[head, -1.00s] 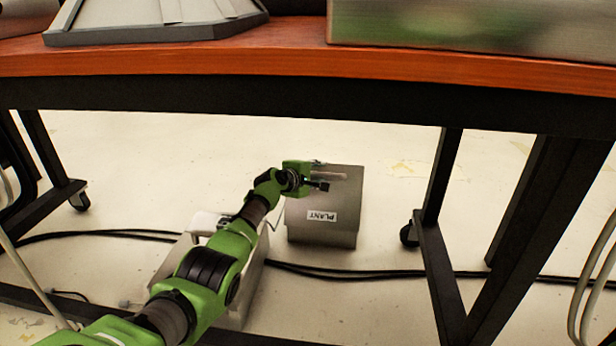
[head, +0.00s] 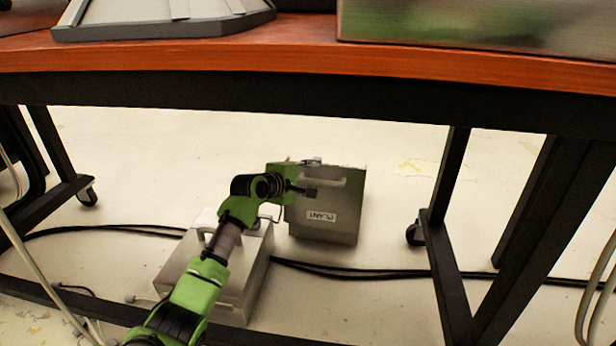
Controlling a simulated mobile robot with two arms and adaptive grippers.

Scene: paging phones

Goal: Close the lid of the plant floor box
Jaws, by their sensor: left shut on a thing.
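The grey metal plant floor box (head: 340,228) stands on the floor under the table, right of centre. Its broad face carries a white label reading PLANT, upside down, and a pale handle bar near the far edge. My left gripper (head: 305,191) is at the left part of this face, beside the handle. It is shut on part of the box; the fingers are small, so whether they hold the handle or the lid edge cannot be told. How far the lid stands open is unclear from this angle. My right gripper is not in view.
A second grey box (head: 180,262) with a handle stands left of the plant box, under my left arm. Black cables (head: 400,273) run along the floor. The wooden table (head: 300,65) is overhead, with dark legs (head: 445,270) on wheels at right.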

